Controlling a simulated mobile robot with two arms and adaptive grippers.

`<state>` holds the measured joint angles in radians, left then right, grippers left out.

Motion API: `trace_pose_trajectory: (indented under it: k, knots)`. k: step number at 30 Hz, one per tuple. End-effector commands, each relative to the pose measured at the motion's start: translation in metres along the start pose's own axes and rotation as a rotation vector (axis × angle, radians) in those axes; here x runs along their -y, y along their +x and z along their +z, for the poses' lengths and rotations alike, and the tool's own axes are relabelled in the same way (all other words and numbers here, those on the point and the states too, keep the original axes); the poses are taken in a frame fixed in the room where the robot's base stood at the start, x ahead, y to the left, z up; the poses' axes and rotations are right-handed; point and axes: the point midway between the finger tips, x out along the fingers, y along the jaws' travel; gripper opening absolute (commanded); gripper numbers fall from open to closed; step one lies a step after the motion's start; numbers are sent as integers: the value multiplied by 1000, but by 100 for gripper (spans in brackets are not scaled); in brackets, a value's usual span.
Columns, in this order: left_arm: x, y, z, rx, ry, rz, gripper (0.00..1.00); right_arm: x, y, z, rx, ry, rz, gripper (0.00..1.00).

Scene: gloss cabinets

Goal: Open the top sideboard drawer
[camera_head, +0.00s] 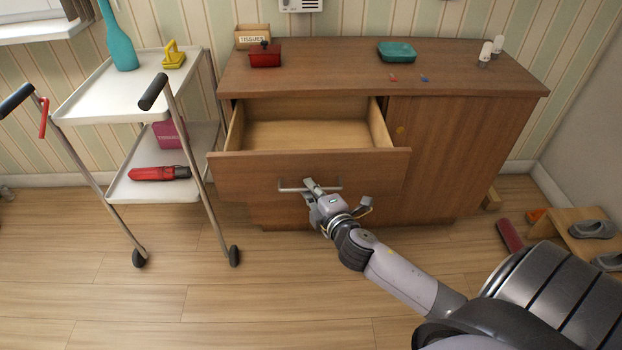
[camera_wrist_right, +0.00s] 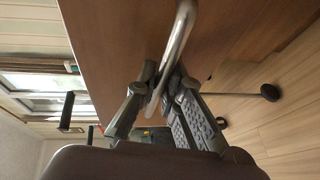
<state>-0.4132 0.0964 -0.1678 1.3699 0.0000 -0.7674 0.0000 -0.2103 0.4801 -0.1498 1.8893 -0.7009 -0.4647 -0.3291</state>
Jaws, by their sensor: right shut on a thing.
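The top sideboard drawer (camera_head: 240,170) is pulled well out from the brown wooden sideboard (camera_head: 465,150), and its pale inside looks empty. Its silver bar handle (camera_head: 290,189) runs across the drawer front. My right gripper (camera_head: 314,188) is shut on the handle, near its middle. In the right wrist view the handle (camera_wrist_right: 182,35) passes between the two fingers of my right gripper (camera_wrist_right: 163,85). My left gripper is not in view.
A white trolley (camera_head: 80,108) stands close to the drawer's left. A red box (camera_head: 265,56), a teal container (camera_head: 397,52) and white shakers (camera_head: 486,52) are on the sideboard top. A low shoe bench (camera_head: 578,235) stands at the right. The floor in front is clear.

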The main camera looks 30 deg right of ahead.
Motion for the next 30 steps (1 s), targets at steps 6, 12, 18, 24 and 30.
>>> trace_pose_trajectory:
  k: [6,12,18,24,30]
  knots:
    - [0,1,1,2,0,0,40,0,-2,-2,-2,3,0,0]
    - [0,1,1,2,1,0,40,1,-2,-2,-3,3,0,11]
    - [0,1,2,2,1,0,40,0,-2,-1,-2,2,0,25]
    - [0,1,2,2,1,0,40,0,-2,-1,-1,1,1,30]
    - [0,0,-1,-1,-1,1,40,0,-3,-1,-1,1,0,30]
